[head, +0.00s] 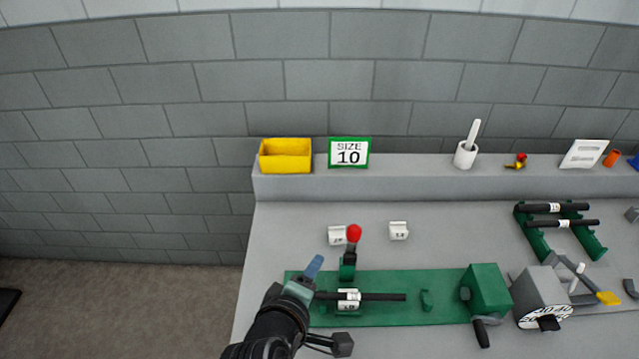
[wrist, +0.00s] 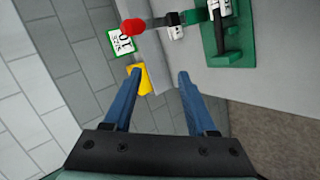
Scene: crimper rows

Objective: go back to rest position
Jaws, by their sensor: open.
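My gripper (wrist: 160,76) is open and empty, its two blue fingers apart in the wrist view. In the head view the gripper (head: 314,267) hangs over the left end of a green base plate (head: 388,315). One blue finger shows there; the other is hidden. Just right of it, a black rod (head: 385,297) with a white labelled sleeve (head: 348,299) lies along the plate. A red-knobbed lever (head: 354,233) stands upright behind the rod; its red knob shows in the wrist view (wrist: 132,26).
Two white labelled blocks (head: 337,235) (head: 398,230) lie behind the plate. A yellow bin (head: 286,157), a SIZE 10 sign (head: 349,153) and a white cup (head: 465,155) stand on the raised ledge. A grey dial box (head: 540,297) and a green rack (head: 537,240) with rods are at right.

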